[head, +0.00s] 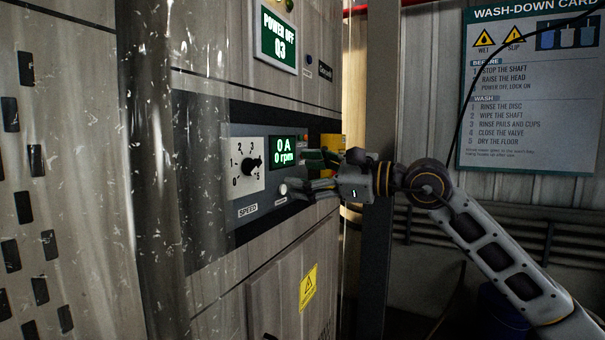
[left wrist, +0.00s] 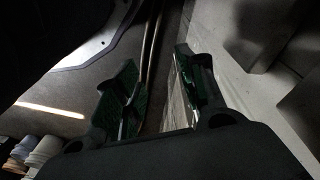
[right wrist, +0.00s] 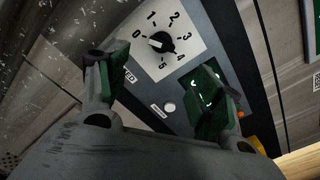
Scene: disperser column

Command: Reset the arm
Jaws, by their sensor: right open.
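My right gripper (head: 308,174) is open and empty, its fingers pointing left at the control panel in the head view. In the right wrist view its green-padded fingers (right wrist: 152,82) stand apart, with the panel between and beyond them. The black speed knob (head: 252,162) is on a white dial, its pointer near 0 in the right wrist view (right wrist: 161,42). A small round white button (head: 283,189) lies below a green display reading 0 A, 0 rpm (head: 284,150). My left gripper (left wrist: 155,75) shows only in the left wrist view, fingers apart and empty.
A wash-down card (head: 530,85) hangs on the right wall. A grey post (head: 378,80) stands behind my right gripper. A clear, spotted curtain (head: 155,150) hangs at left. Pale rolls or cups (left wrist: 38,152) show in the left wrist view.

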